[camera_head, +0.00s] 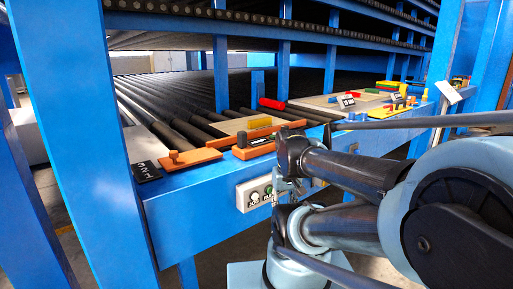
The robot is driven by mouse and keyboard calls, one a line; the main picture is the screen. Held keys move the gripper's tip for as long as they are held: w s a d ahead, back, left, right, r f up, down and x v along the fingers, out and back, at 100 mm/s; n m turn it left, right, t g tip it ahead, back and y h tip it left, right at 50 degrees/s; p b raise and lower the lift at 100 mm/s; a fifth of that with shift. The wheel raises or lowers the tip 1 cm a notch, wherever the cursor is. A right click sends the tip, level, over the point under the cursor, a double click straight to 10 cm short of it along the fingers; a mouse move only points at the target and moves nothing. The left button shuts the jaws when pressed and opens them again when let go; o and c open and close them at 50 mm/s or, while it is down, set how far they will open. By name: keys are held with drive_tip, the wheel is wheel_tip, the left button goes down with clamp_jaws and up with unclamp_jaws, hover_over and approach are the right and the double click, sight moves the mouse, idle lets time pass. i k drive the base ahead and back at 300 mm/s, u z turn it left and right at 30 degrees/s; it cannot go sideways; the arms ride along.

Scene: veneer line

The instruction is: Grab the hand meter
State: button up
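A small orange and black device with a dark face and a pale label (254,144) lies on the blue ledge of the line, left of centre. It looks like the hand meter, but it is too small to be sure. My jointed arm fills the lower right, with its dark and grey-blue links folded near the ledge's front. The device lies behind and to the left of these links, with a visible gap. I cannot make out my gripper's fingertips among the links. Nothing is seen held.
An orange board with a knob (189,158) lies left of the device, beside a black tag (146,171). A button box (255,192) is on the ledge front. Blue posts (81,130) frame the line. Coloured items crowd the right ledge.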

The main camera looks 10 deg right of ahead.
sight(243, 151)
drive_tip(key=u, duration=1.85)
drive_tip(key=k, duration=1.5)
drive_tip(key=z, duration=1.9)
drive_tip(key=i, duration=1)
